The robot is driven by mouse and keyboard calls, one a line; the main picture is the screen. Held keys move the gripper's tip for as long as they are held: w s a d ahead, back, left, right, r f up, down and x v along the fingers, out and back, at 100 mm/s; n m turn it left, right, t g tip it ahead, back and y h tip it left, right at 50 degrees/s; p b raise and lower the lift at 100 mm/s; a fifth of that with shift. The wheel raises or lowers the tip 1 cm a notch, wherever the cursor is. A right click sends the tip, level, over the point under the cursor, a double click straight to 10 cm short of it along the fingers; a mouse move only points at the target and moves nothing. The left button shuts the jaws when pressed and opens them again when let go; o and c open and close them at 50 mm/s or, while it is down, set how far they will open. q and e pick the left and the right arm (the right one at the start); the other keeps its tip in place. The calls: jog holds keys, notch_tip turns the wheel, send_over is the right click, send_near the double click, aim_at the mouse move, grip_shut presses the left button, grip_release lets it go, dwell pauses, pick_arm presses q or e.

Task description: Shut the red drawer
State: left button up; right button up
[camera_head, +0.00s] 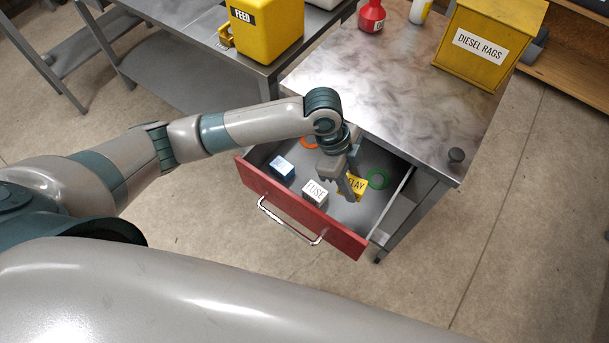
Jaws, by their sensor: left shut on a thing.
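The red drawer (283,203) stands pulled out from the metal cabinet (385,95), its red front toward me with a silver bar handle (290,222). My left gripper (350,188) reaches down into the open drawer from above. It is shut on a yellow box (358,184) labelled with letters ending in "ELAY", partly hidden by the fingers. The box is inside the drawer; I cannot tell whether it touches the floor. The handle is free of my left gripper. My right gripper is not in view.
A yellow "DIESEL RAGS" bin (478,45) and red bottle (371,16) stand on the cabinet. Floor before the drawer is clear.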

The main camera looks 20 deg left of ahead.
pick_arm(q)
jog(key=w+a+r+n+t+y+b, duration=0.2)
jog(key=w+a+r+n, duration=0.2)
jog(key=a+r+n, duration=0.5)
jog(key=w+a+r+n+t+y+b, duration=0.1)
jog(key=w+a+r+n+t+y, duration=0.1)
jog(key=w+a+r+n, duration=0.3)
jog(key=a+r+n+t, duration=0.1)
jog(key=a+r+n, duration=0.3)
jog(key=a+n, duration=0.1)
jog(key=shift+a+r+n+b, duration=0.15)
jog(key=shift+r+n+b, duration=0.15)
jog(key=shift+r+b, duration=0.05)
